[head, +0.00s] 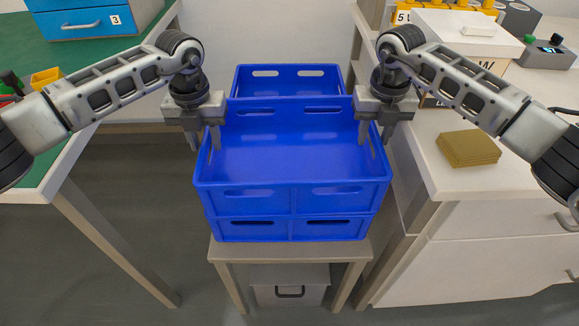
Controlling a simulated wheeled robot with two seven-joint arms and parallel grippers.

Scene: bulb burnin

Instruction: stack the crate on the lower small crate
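A blue open-topped crate (240,201) with handle slots sits level on a lower blue crate (250,230). Their front walls line up closely, and I see no gap between them. The upper crate is empty. My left gripper (204,144) is at its left wall, one finger outside and one inside, with the fingers apart. My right gripper (375,138) is at its right wall in the same way, fingers apart. Most of the lower crate is hidden under the upper one.
Another blue crate (290,71) shows behind. The lower crate stands on a low stand (290,250) with a grey bin (290,283) beneath. A green-topped table (90,100) is at the left. A white counter (450,185) with brown pads (468,148) is close at the right.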

